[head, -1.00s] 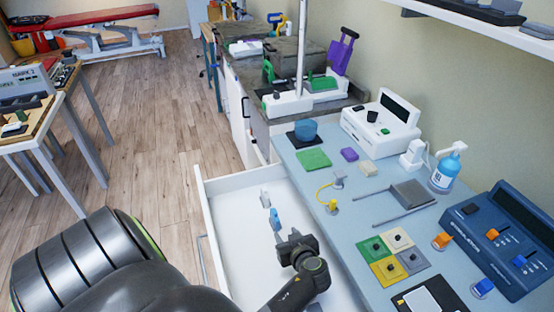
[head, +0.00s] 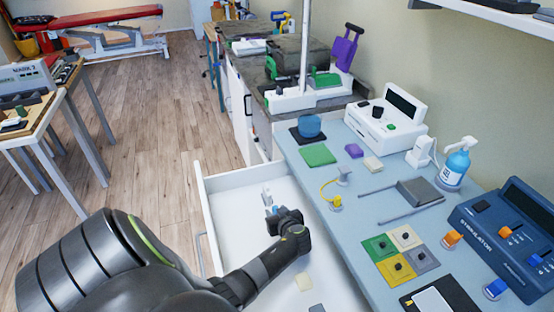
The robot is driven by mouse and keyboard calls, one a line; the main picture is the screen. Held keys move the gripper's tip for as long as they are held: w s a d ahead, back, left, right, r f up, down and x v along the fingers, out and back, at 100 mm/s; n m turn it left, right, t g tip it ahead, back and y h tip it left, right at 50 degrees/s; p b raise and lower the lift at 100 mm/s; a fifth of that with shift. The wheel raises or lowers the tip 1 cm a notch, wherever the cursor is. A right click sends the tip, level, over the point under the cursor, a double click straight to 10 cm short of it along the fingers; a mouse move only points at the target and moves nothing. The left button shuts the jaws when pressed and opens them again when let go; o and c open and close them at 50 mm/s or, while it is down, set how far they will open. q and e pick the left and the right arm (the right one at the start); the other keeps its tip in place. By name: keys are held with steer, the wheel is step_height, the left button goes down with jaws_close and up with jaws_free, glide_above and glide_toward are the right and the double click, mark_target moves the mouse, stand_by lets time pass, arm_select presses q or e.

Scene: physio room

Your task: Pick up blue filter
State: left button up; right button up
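The blue filter (head: 274,210) is in the open white drawer (head: 240,180) below the table's left edge. Only a small blue part shows, because my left gripper (head: 277,215) covers the rest. My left gripper is low in the drawer, right at the blue filter, with its fingers mostly hidden behind its own body. I cannot tell whether it touches the filter or is closed on it. A white-grey piece (head: 266,196) stands just beyond it. My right gripper is not in view.
The drawer's walls surround my gripper, and the blue-grey tabletop (head: 365,215) edges it on the right. A beige piece (head: 303,282) and a grey piece (head: 317,308) lie nearer in the drawer. The tabletop holds a spray bottle (head: 456,166), coloured pads and a stimulator (head: 500,240).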

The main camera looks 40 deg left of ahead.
arm_select(q)
steer(key=shift+c, duration=0.3)
jaws_close()
steer(key=shift+r, duration=0.1)
